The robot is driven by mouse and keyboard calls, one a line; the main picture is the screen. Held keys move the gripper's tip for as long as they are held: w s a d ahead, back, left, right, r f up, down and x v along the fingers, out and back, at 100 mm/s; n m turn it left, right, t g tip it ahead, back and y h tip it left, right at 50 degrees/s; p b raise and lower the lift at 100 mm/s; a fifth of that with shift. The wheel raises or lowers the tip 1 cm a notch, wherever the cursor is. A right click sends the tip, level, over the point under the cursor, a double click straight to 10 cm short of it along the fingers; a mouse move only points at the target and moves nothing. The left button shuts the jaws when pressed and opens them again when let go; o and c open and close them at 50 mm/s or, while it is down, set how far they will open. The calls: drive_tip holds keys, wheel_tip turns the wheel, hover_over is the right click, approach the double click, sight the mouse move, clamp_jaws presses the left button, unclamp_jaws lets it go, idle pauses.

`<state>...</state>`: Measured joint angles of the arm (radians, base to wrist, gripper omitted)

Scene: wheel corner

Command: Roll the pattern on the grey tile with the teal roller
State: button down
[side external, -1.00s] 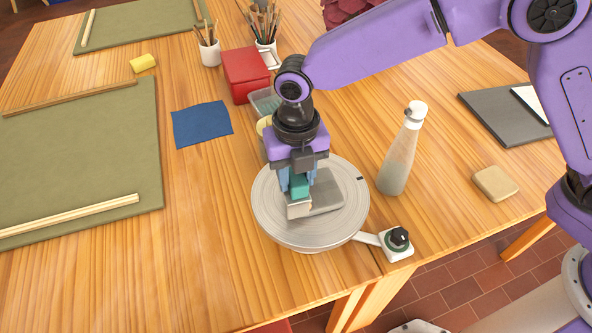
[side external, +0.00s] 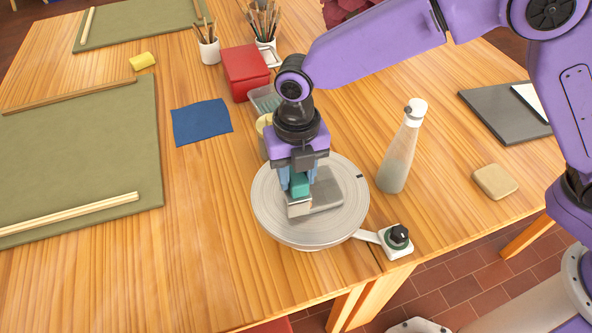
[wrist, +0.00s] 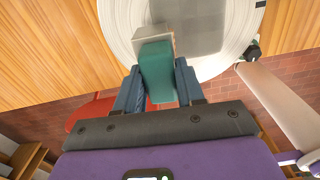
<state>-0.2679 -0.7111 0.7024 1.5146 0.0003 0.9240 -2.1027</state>
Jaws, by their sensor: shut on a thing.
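The grey tile (side external: 329,189) lies flat on the round pale wheel (side external: 268,217); it also shows at the top of the wrist view (wrist: 200,22). My gripper (side external: 297,179) is shut on the teal handle of the roller (side external: 300,188), with a blue finger on each side. In the wrist view the teal roller (wrist: 157,76) points away from my gripper, its pale head (wrist: 152,36) at the tile's left part. The head is low over the tile; I cannot tell whether it touches. The handle and head hide part of the tile, and no pattern is clear on it.
Behind my gripper are a partly hidden jar (side external: 264,139) and a red box (side external: 245,73). A blue cloth (side external: 202,123) lies left; table front-left is clear.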

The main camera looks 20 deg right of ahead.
drive_tip(key=shift+d, duration=0.1)
drive_tip(key=shift+s+d, duration=0.1)
drive_tip(key=shift+d, duration=1.95)
drive_tip(key=shift+d, duration=0.7)
drive_tip(key=shift+r, duration=1)
